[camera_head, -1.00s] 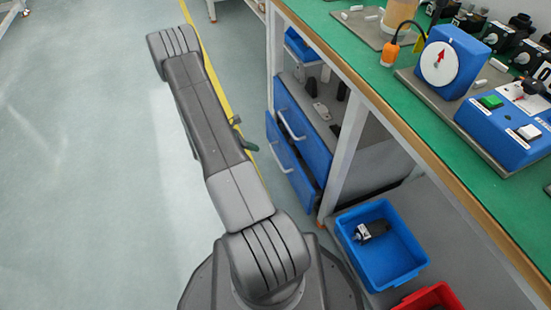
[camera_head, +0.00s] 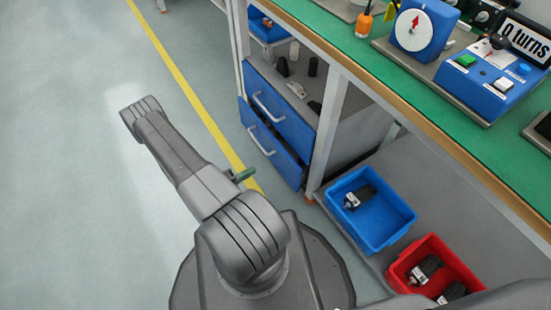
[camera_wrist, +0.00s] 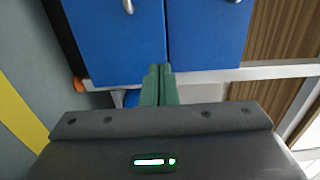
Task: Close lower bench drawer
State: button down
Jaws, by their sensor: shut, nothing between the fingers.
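The lower bench drawer (camera_head: 277,157) has a blue front with a pale bar handle. In the head view it stands out a little from the bench unit, below the blue upper drawer (camera_head: 281,112). In the wrist view the fingers (camera_wrist: 158,72) are together and empty, near the seam between two blue fronts. The left front (camera_wrist: 112,45) appears to be the lower drawer, the right one (camera_wrist: 208,38) the upper. Whether the fingertips touch a front is unclear.
A blue bin (camera_head: 371,224) and a red bin (camera_head: 433,262), both holding dark parts, stand on the low shelf to the right. A white bench leg (camera_head: 327,136) stands beside the drawers. Open floor (camera_head: 70,170) lies left of the yellow line.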

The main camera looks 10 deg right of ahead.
aim_at(283, 154)
jog(key=b+x, duration=0.3)
jog(key=x, duration=0.9)
jog(key=shift+d, duration=0.1)
